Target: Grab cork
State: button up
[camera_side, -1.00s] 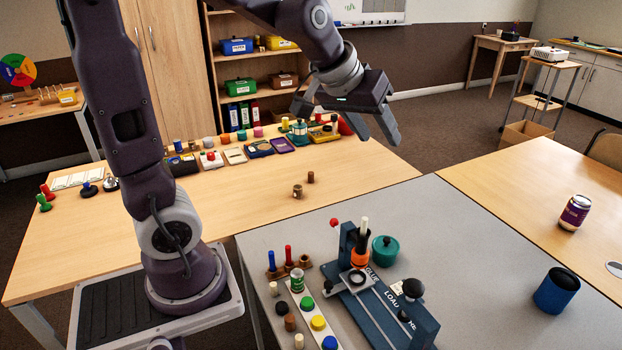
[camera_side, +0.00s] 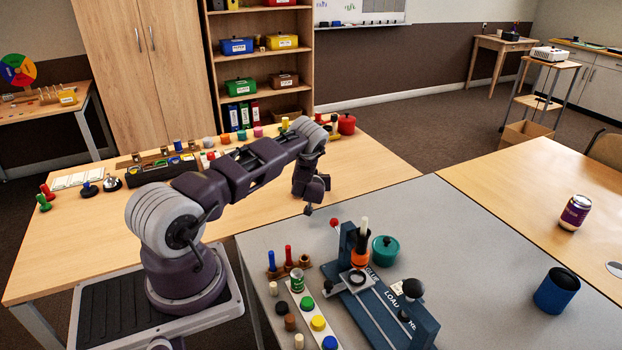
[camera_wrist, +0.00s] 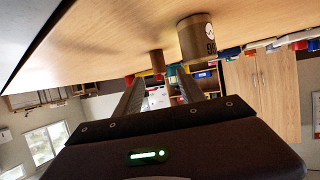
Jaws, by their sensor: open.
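My gripper (camera_wrist: 161,77) is open and reaches low over the wooden table (camera_wrist: 120,45), which looks upside down in the wrist view. A small plain brown cylinder (camera_wrist: 157,61), possibly the cork, stands beyond the fingertips and lines up with the gap between them. A larger brown cylinder with a pale marking (camera_wrist: 194,38) stands beside it, close to the right finger in that view. Nothing is visibly held. In the side view my gripper (camera_side: 309,200) is near the table's right edge. It hides both cylinders there, and its fingers are hard to make out.
A blue press (camera_side: 385,310), a teal pot (camera_side: 385,250) and a white strip with coloured caps (camera_side: 318,322) stand on the grey table. A row of small items, including a red pot (camera_side: 346,124), lines the wooden table's back. The wooden table's left middle is clear.

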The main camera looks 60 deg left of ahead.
jog(key=x, duration=0.3)
jog(key=shift+w+a+f, duration=0.1)
jog(key=shift+a+f, duration=0.05)
jog(key=shift+a, duration=0.05)
grip_shut()
